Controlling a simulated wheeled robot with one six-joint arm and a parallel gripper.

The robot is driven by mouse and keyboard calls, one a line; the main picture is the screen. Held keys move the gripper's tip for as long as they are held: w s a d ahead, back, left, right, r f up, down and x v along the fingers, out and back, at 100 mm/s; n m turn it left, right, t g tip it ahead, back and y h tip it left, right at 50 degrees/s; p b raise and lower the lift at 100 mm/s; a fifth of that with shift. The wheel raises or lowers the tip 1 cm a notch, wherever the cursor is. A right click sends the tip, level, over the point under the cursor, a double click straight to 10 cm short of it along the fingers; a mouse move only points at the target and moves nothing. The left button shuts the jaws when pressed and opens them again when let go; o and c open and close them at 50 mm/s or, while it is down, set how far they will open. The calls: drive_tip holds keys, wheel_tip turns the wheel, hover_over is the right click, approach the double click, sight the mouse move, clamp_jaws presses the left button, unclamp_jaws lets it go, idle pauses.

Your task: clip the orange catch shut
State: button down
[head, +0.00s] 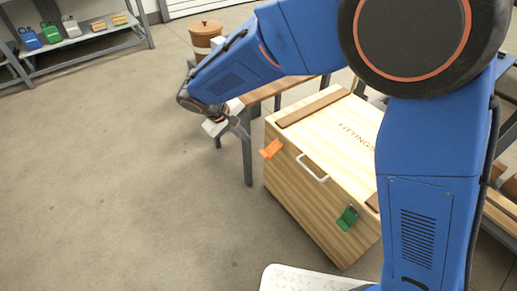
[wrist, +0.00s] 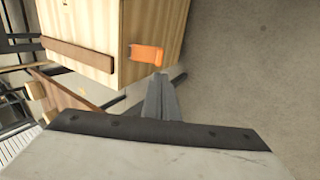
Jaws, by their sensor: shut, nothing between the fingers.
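The orange catch (head: 271,149) is on the front of a wooden crate (head: 290,181), near its upper left corner. In the head view it sticks out from the wood at a slant. In the wrist view the orange catch (wrist: 145,53) shows just beyond my fingertips, at the crate's corner. My gripper (head: 238,127) is left of the crate and apart from the catch. Its fingers (wrist: 159,80) are together and empty.
A green catch (head: 347,217) and a white handle (head: 312,168) are on the crate's front. A table with a brown pot (head: 205,32) stands behind my gripper. A shelf (head: 90,34) with several coloured items is at the far left. The floor (head: 110,170) to the left is clear.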

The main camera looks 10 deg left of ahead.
sight(263, 154)
drive_tip(key=shift+f, duration=0.1)
drive_tip(key=x, duration=1.4)
drive_tip(key=shift+d, duration=0.1)
drive_tip(key=shift+s, duration=0.1)
wheel_tip(263, 154, down, 7)
drive_tip(key=t+h, duration=0.5)
drive_tip(key=t, duration=0.1)
drive_tip(key=shift+w+d+h, duration=0.3)
drive_tip(key=shift+w+d, duration=0.05)
drive_tip(key=shift+w, duration=0.1)
drive_tip(key=shift+r, duration=0.2)
drive_tip(key=shift+r, duration=0.65)
